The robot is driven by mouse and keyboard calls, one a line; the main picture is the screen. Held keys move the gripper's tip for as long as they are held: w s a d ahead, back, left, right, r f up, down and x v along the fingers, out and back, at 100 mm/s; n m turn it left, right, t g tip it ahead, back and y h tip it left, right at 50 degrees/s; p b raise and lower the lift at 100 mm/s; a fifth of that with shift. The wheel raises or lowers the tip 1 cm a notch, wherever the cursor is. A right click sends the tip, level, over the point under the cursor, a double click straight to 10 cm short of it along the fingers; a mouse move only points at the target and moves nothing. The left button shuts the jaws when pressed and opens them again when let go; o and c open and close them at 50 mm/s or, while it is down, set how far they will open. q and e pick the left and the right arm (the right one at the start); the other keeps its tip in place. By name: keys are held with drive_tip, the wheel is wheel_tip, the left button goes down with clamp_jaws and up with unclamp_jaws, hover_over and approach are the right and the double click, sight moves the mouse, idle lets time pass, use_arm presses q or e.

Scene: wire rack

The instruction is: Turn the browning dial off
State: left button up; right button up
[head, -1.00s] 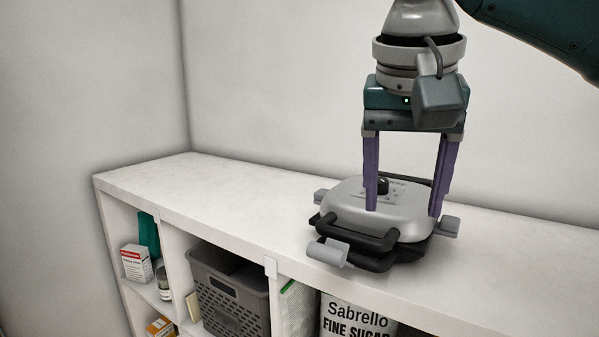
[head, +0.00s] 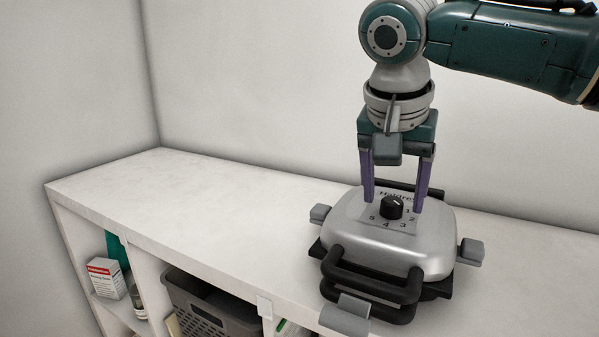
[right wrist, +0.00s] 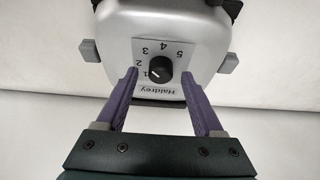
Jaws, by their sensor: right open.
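The silver waffle-maker-like appliance (head: 385,240) with black handles sits closed on the shelf top. Its black browning dial (head: 393,206) is on the lid, with numbers printed around it. The dial also shows in the right wrist view (right wrist: 160,69), where its white mark points toward the 1 side. My right gripper (head: 393,205) points down over the lid, open, with one purple finger on each side of the dial and apart from it. In the right wrist view the fingertips (right wrist: 160,75) flank the dial with gaps. My left gripper is not in view.
The white shelf top (head: 190,200) is clear to the left of the appliance. A wall stands close behind. Below are a grey basket (head: 205,308) and a red-and-white box (head: 106,278) in the shelf compartments.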

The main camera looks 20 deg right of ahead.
drive_tip(key=shift+w+d+f, duration=0.1)
drive_tip(key=shift+f, duration=0.25)
clamp_jaws()
idle(0.4)
